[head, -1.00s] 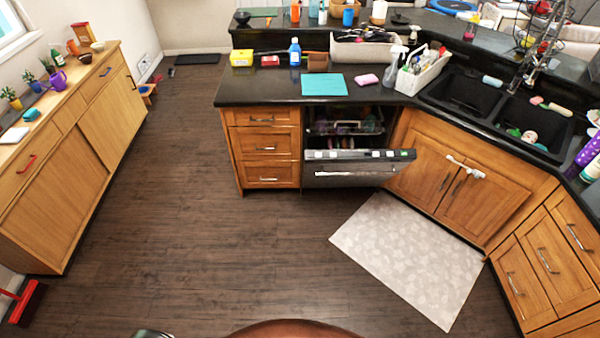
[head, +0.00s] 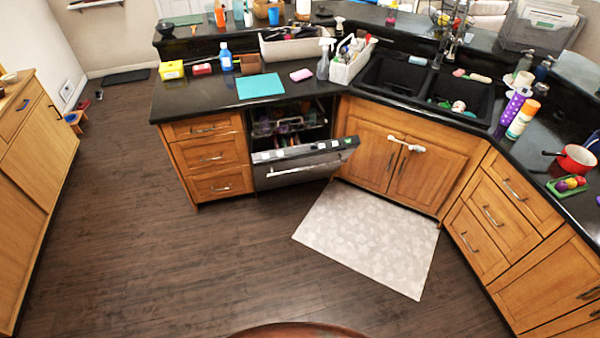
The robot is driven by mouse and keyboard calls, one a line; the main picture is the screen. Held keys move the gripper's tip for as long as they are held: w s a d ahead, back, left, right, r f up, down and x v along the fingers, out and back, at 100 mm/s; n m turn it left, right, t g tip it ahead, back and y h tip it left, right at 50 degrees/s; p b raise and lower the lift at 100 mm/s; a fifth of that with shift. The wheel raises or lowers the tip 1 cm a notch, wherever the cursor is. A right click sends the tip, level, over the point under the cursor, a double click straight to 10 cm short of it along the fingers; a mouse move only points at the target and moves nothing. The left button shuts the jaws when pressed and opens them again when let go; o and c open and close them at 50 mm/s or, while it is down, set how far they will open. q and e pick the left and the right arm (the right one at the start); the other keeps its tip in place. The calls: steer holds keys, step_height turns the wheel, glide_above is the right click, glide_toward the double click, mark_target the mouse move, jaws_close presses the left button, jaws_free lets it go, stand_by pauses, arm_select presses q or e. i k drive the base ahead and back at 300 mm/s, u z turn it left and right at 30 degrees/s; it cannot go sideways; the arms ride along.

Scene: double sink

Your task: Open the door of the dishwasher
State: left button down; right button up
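The dishwasher door (head: 303,166) is partly open in the head view. It is tilted outward at the top, with a long bar handle across its dark grey front. The dishwasher's interior (head: 290,122) shows above the door, with a rack and some items in it. The dishwasher stands under the black counter, between a wooden drawer unit and the sink cabinet. Neither of my grippers shows in the head view, and nothing is seen touching the door.
A pale patterned mat (head: 368,237) lies on the floor before the sink cabinet (head: 402,165). The wooden drawers (head: 213,157) stand left of the dishwasher. The dark floor (head: 190,260) in front is clear. A wooden sideboard (head: 30,170) stands at the left edge.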

mark_target(300, 163)
steer(key=u, duration=0.05)
steer(key=i, duration=1.1)
steer(key=u, duration=0.4)
